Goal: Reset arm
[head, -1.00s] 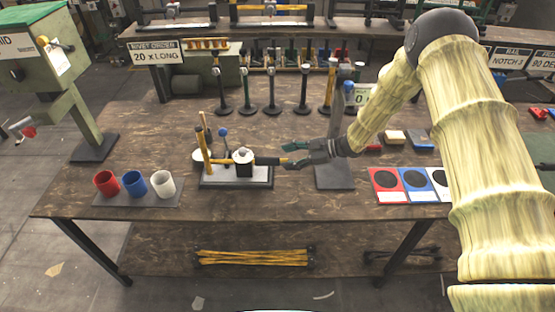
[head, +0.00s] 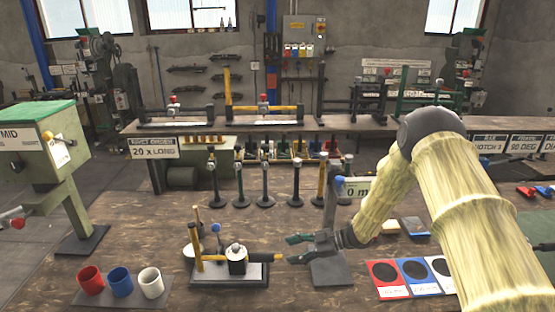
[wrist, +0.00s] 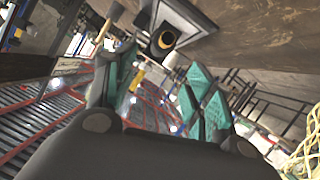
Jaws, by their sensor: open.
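My gripper (head: 301,247) is open, with dark fingers and green pads. It is empty and sits just right of the small press (head: 228,275) on the workbench, whose yellow-ended handle points at the fingers across a small gap. My pale yellow arm reaches in from the right. In the wrist view the gripper's green pads stand apart (wrist: 150,95), and a dark device with a yellow ring (wrist: 165,40), perhaps the press handle end, shows beyond them.
Red (head: 90,280), blue (head: 121,283) and white (head: 151,283) cups stand at the front left. A green MID machine (head: 40,145) stands behind them. A post on a grey base (head: 328,268) is close behind my gripper. Coloured cards (head: 385,280) lie right. Several upright tools (head: 265,180) line the back.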

